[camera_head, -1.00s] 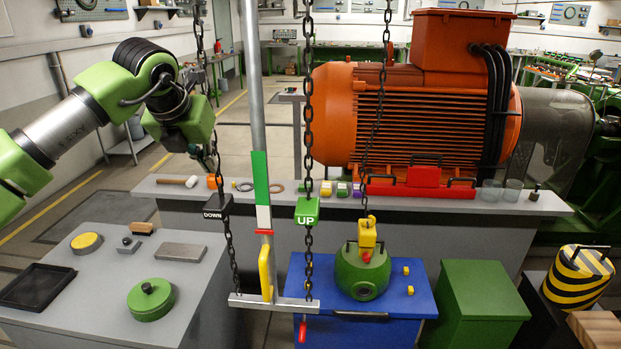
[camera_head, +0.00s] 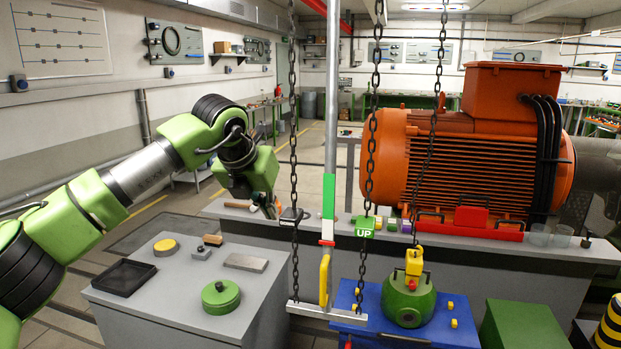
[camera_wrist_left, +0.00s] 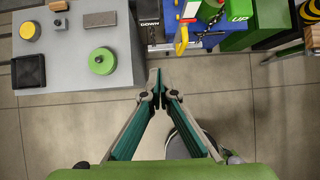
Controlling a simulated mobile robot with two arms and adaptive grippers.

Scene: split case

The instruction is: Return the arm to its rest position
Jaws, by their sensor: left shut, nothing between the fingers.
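My left arm comes in from the left in the head view, raised above the grey cabinet. My left gripper (camera_head: 270,210) hangs at its end, near the DOWN block on the chain. In the left wrist view the left gripper (camera_wrist_left: 158,72) has its fingertips together with nothing between them, over bare floor. My right gripper is in neither view.
The grey cabinet (camera_head: 190,315) bears a green round lid (camera_head: 221,296), a black tray (camera_head: 124,277), a yellow disc and a metal block. Chains with a green UP block (camera_head: 365,227) hang near a green pot (camera_head: 408,302) on a blue cabinet (camera_head: 460,335). An orange motor (camera_head: 470,155) stands behind.

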